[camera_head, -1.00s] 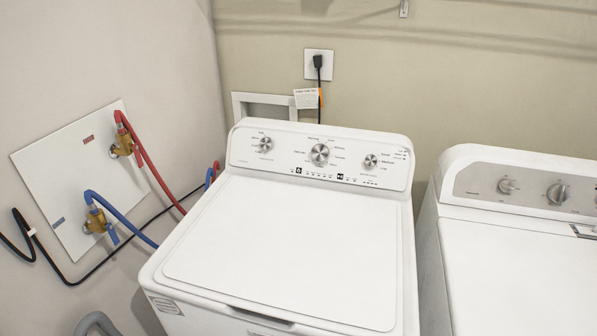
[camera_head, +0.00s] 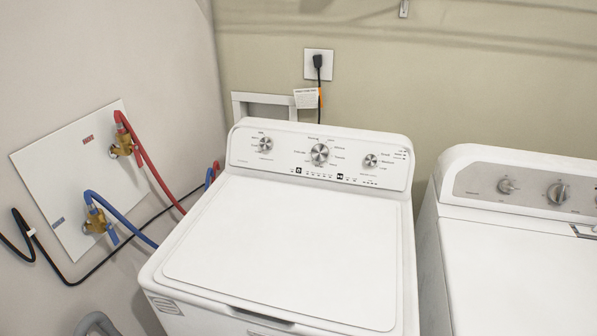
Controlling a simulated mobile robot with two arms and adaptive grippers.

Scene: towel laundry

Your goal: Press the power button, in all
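A white top-loading washing machine (camera_head: 290,245) stands in the middle of the head view with its lid shut. Its control panel (camera_head: 320,156) at the back has three silver knobs and a row of small dark marks below them. Two dark square symbols, one left (camera_head: 298,170) and one right (camera_head: 340,176), sit in that row; I cannot tell from their size which is the power button. Neither of my grippers is in view.
A second white machine (camera_head: 520,260) with a grey panel stands close at the right, a narrow gap between them. At the left wall, red (camera_head: 150,165) and blue (camera_head: 120,215) hoses join brass valves. A black plug (camera_head: 317,62) sits in the back wall outlet.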

